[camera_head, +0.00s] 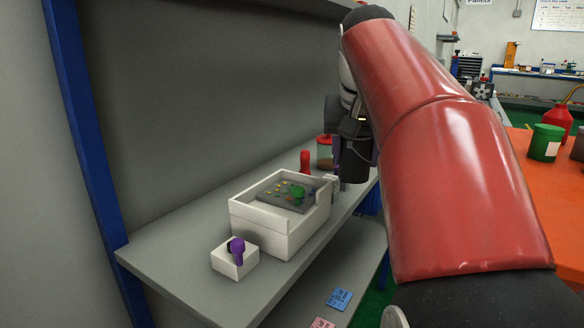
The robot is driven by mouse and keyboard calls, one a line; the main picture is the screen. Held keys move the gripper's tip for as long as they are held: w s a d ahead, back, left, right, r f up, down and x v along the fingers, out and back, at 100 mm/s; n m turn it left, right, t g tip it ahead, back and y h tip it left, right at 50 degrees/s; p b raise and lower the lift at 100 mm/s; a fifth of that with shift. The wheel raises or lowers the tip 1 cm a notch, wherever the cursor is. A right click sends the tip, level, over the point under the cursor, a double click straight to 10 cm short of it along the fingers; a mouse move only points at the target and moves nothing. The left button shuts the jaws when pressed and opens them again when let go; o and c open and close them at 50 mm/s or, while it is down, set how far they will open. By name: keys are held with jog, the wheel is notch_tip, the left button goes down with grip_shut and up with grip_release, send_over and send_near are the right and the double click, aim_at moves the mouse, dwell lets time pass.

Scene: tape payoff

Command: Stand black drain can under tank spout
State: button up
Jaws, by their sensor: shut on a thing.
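My gripper (357,145) is at the end of my red arm, low over the right edge of the grey shelf. It is shut on a dark upright cylinder, which looks like the black drain can (357,168). Purple finger parts show at its sides, and my wrist hides its top. A white box-shaped unit (275,235), which may be the tank, stands on the shelf to the left. A small pale fitting (335,184) at its right end, perhaps the spout, is close beside the can. I cannot tell whether the can touches it or the shelf.
A small white block (234,263) with a purple knob stands at the front left. A red bottle-like thing (305,162) and a red-topped jar (325,153) stand behind the unit. Blue and pink cards lie lower down. An orange table (552,200) is at the right.

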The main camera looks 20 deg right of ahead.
jog(key=w+a, duration=0.2)
jog(key=w, duration=0.2)
jog(key=w+a+f, duration=0.1)
jog(key=w+a, duration=0.2)
jog(key=w, duration=0.1)
jog(key=w+a+f, duration=0.1)
jog(key=w+a, duration=0.2)
jog(key=w, duration=0.1)
jog(key=shift+w+a+f+p, duration=0.15)
jog(key=shift+w+f+p, duration=0.05)
jog(key=shift+f+p, duration=0.1)
notch_tip(320, 180, down, 4)
jog(key=shift+r+b, duration=0.2)
jog(key=shift+b, duration=0.45)
jog(key=shift+w+a+f, duration=0.1)
jog(key=shift+w+f, duration=0.1)
jog(key=shift+f, duration=0.2)
jog(key=shift+f, duration=0.1)
jog(key=shift+f, duration=0.1)
jog(key=o, duration=1)
jog(key=shift+c, duration=0.2)
